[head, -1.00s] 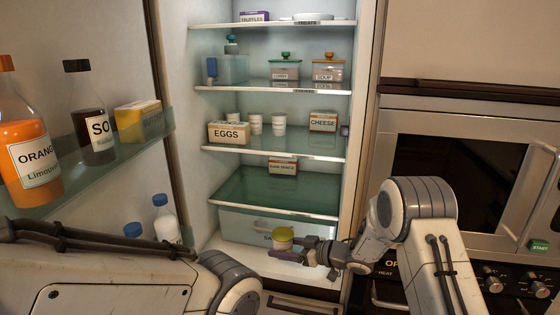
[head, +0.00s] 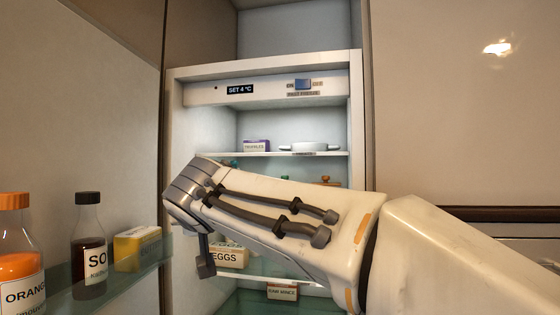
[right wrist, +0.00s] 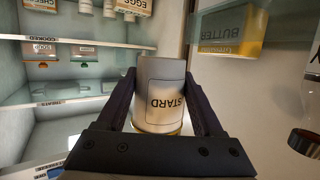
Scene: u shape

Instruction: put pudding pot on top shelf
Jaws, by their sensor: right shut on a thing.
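The pudding pot (right wrist: 160,105), a pale pot with a label reading "STARD" and a yellow lid edge, shows inverted in the right wrist view. My right gripper (right wrist: 161,80) is shut on it, with one dark finger on each side. The top shelf (head: 230,155) holds a purple-and-white truffles box (head: 256,146) at left and a white dish (head: 310,147) at right, with a gap between. My left gripper is out of view.
The door rack on the left holds an orange bottle (head: 20,260), a dark sauce bottle (head: 89,250) and a yellow butter box (head: 138,248). Below the top shelf are an eggs box (head: 230,257) and lidded tubs, mostly behind my arm. The fridge's right wall (head: 358,120) bounds the opening.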

